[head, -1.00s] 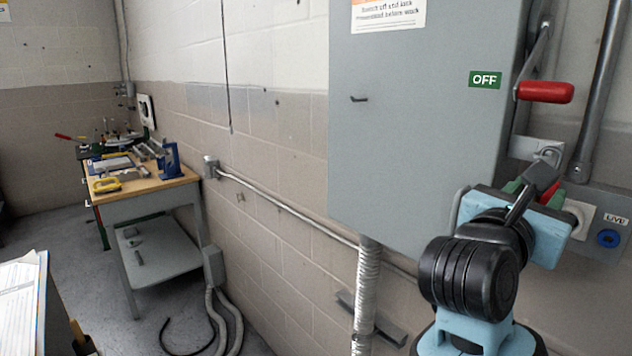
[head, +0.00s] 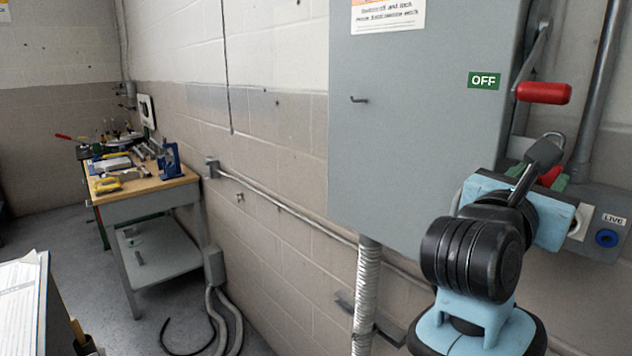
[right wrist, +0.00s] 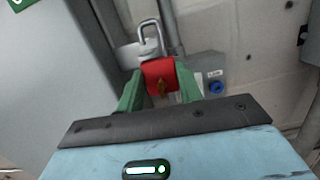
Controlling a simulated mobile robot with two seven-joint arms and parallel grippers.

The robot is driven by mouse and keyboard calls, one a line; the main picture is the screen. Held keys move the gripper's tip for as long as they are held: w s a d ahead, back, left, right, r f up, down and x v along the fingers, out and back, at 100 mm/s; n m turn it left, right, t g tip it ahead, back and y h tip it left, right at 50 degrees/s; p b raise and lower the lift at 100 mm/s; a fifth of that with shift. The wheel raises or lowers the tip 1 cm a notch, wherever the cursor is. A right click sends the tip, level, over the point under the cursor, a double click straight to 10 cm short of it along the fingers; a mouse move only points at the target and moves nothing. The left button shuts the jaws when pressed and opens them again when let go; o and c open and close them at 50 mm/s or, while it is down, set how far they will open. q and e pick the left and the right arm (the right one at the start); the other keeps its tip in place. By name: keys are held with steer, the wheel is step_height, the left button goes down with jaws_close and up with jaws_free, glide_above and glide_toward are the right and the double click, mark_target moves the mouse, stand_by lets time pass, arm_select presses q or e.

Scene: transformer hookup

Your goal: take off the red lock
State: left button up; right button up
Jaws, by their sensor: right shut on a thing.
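The red lock (right wrist: 160,76) is in the right wrist view, between the green fingers of my right gripper (right wrist: 160,92). The gripper is shut on its body. I cannot tell whether the shackle still passes through the metal plate behind. My left gripper is not in view.
A grey box (head: 610,220) marked LIVE, with a blue socket, is to the right. A workbench (head: 145,190) stands far left.

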steer(key=shift+s, duration=0.1)
stand_by(0.3)
steer(key=shift+s+d+f, duration=0.1)
steer(key=shift+s+d, duration=1.15)
steer(key=shift+s, duration=0.2)
steer(key=v, duration=0.5)
steer(key=shift+r, duration=0.55)
